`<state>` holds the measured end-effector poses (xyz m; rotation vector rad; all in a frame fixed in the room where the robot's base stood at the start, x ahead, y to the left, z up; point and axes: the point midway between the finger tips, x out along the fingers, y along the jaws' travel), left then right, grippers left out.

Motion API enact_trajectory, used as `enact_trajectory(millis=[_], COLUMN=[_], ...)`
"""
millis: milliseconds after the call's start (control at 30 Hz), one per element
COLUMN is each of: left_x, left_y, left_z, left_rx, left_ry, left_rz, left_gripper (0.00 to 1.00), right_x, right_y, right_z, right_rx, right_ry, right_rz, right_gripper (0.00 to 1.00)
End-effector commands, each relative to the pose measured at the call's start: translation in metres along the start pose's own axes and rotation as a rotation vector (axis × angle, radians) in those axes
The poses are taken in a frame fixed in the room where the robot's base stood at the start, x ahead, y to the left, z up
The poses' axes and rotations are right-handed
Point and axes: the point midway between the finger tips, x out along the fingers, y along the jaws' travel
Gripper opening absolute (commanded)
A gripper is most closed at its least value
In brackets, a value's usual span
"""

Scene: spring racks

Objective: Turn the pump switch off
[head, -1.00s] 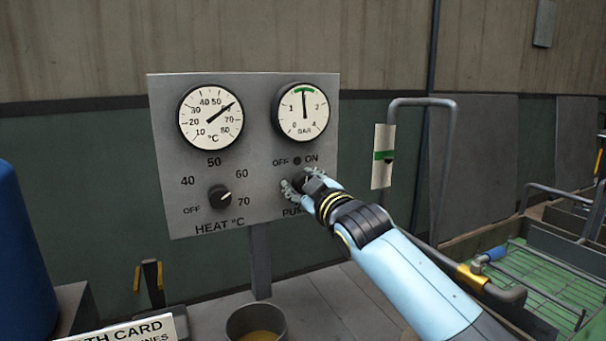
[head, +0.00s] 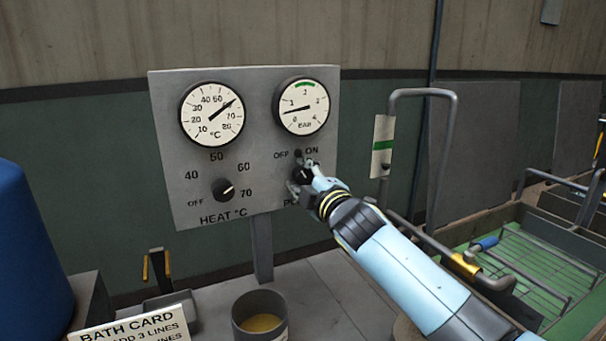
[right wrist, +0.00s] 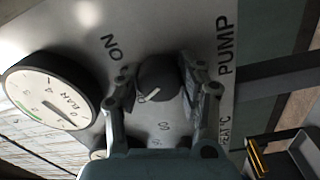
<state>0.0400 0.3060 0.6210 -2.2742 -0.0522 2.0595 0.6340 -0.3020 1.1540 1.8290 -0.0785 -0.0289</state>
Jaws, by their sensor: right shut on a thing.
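The pump switch (head: 299,174) is a dark round knob at the lower right of the grey panel (head: 258,150), below the OFF and ON labels. My right gripper (head: 304,173) is at the panel with its fingers around the knob. In the right wrist view the switch (right wrist: 157,78) sits between the fingers of my right gripper (right wrist: 160,72). Its white mark points to the lower left there, away from the ON label. The OFF label is not readable in that view. My left gripper is not in view.
The pressure gauge (head: 304,106) above the switch reads low, left of its green band. The heat knob (head: 223,190) is to the left. A hooked pipe (head: 455,150) and a green tray (head: 540,270) stand right. A grey cup (head: 260,315) stands below.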

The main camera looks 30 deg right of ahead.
Motion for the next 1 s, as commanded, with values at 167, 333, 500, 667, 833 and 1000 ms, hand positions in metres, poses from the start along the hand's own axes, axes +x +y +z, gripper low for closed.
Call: enact_trajectory(millis=[167, 333, 500, 667, 833, 1000], left_x=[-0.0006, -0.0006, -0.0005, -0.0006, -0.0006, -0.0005], left_y=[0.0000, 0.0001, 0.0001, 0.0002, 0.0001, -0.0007], left_z=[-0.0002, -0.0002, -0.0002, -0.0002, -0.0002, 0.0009], left_rx=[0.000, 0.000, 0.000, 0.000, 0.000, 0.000], left_ry=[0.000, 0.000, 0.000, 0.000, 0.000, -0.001], left_rz=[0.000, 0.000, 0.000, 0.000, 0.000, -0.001], left_gripper=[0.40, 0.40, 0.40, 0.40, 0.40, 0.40], right_x=[-0.0002, -0.0002, -0.0003, -0.0002, -0.0001, -0.0052], right_y=[-0.0009, -0.0011, -0.0012, -0.0009, -0.0005, -0.0011], right_z=[0.0000, 0.0001, 0.0002, 0.0002, 0.0001, 0.0003], right_rx=[-0.014, -0.015, -0.014, -0.014, -0.013, -0.013], right_ry=[0.000, 0.000, 0.000, 0.000, 0.000, 0.000], right_rz=[-0.001, -0.001, -0.002, -0.001, -0.001, -0.001], right_gripper=[0.06, 0.06, 0.42, 0.63, 0.63, 0.63])
